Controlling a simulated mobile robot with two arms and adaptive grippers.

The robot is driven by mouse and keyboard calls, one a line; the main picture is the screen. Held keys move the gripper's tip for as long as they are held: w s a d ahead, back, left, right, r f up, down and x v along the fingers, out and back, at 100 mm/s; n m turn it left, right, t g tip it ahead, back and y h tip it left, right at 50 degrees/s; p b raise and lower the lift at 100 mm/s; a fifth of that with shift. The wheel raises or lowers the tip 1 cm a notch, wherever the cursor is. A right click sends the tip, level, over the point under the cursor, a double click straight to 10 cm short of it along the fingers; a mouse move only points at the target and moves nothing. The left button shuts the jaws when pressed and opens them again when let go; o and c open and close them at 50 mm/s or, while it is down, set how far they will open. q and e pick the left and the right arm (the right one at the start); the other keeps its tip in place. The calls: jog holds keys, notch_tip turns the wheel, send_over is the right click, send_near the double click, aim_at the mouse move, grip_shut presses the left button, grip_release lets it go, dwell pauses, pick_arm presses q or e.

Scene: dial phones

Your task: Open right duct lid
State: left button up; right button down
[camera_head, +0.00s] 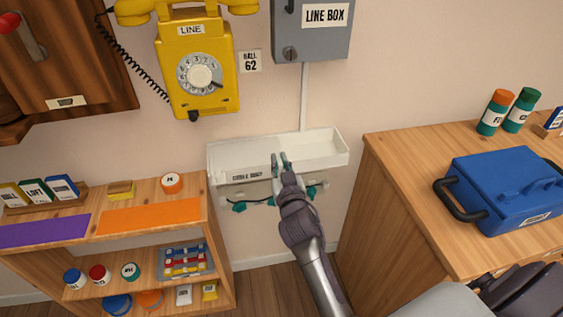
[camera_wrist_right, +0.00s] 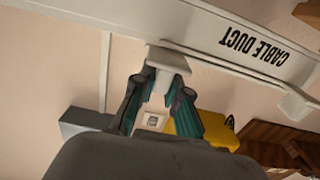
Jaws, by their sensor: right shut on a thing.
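The white cable duct (camera_head: 325,152) is fixed low on the wall in the head view and looks like a shallow open trough. Its front strip with the lettering CABLE DUCT (camera_head: 247,176) also shows in the right wrist view, upside down, as the white duct lid (camera_wrist_right: 205,35). A small white tab (camera_wrist_right: 172,58) sticks out from its edge. My right gripper (camera_head: 281,161) is at the middle of the duct's front, shut on this tab; its fingertips also show in the wrist view (camera_wrist_right: 167,76). My left gripper is not in view.
A wooden shelf (camera_head: 205,190) stands left of the duct, and a wooden cabinet (camera_head: 395,190) with a blue case (camera_head: 505,185) stands right. A yellow dial phone (camera_head: 200,75) and the grey line box (camera_head: 310,40) hang above. Teal-ended cables (camera_head: 240,206) hang below.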

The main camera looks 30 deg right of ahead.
jog(key=c, duration=1.2)
grip_release()
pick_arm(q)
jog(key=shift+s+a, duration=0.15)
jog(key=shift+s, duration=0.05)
pick_arm(e)
jog(key=shift+o, duration=0.2)
notch_tip(320, 180, up, 10)
